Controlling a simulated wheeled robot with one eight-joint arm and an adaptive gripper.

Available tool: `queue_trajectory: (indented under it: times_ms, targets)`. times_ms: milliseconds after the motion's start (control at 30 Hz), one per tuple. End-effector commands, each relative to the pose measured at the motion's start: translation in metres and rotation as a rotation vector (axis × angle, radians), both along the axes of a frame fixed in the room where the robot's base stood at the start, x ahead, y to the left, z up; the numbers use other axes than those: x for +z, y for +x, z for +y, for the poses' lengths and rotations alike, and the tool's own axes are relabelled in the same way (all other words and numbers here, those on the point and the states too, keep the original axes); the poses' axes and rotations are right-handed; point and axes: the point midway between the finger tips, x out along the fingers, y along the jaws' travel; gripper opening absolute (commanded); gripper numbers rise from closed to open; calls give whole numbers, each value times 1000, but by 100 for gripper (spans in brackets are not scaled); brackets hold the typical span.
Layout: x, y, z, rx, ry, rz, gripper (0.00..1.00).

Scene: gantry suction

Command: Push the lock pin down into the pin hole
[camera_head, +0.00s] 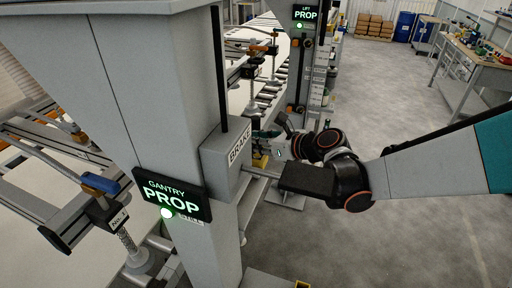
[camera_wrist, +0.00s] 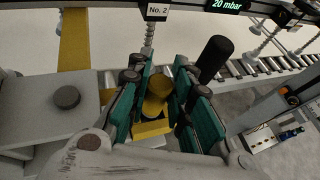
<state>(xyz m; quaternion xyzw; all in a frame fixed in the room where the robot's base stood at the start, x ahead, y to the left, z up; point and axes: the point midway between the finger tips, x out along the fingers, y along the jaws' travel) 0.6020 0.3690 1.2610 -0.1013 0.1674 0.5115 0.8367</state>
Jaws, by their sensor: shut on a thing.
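A yellow round-topped piece, which looks like the lock pin (camera_wrist: 155,105), stands between the teal fingers of my gripper (camera_wrist: 163,92) in the wrist view. My gripper is shut on it. A yellow block (camera_wrist: 150,130) shows just below the pin; the pin hole itself is hidden. In the head view my gripper (camera_head: 272,141) is beside the grey column, above a small yellow part (camera_head: 260,161). The pin is too small and covered there to tell its depth.
The grey gantry column (camera_head: 160,90) with a "BRAKE" box (camera_head: 229,150) and a "GANTRY PROP" sign (camera_head: 172,195) stands close left of my arm. A black cylinder (camera_wrist: 214,57) rises right of the fingers. A roller conveyor (camera_wrist: 255,68) runs behind. Open floor lies right.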

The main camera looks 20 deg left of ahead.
Motion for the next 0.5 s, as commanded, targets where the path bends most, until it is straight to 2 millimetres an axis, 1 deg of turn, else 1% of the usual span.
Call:
queue_trajectory:
  times_ms: [33,267,400,433,467,500]
  targets:
    - [-7,-1,-1,0,1,0,0]
    - [-5,-1,-1,1,1,0,0]
    - [-9,-1,-1,1,1,0,0]
    - [-9,-1,-1,1,0,0,22]
    - [-8,-1,-1,1,0,0,29]
    - [-8,-1,-1,1,0,0,38]
